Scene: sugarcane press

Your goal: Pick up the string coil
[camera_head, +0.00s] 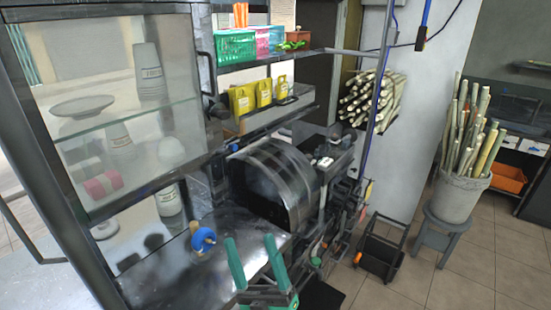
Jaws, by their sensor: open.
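A small blue ring-shaped coil (203,239) with a pale, partly orange middle is on the metal counter (170,285), below the glass cabinet. It looks like the string coil, but strands are too small to make out. My gripper (250,239) has two green fingers spread apart, with nothing visible between them. It is in the lower middle of the view, to the right of the blue coil and apart from it.
A dark metal drum housing (275,180) stands behind my gripper. The glass cabinet (125,110) with cups overhangs the counter at left. Shelves hold yellow containers (264,93) and a green basket (236,46). A bucket of canes (458,197) stands at right beside open tiled floor.

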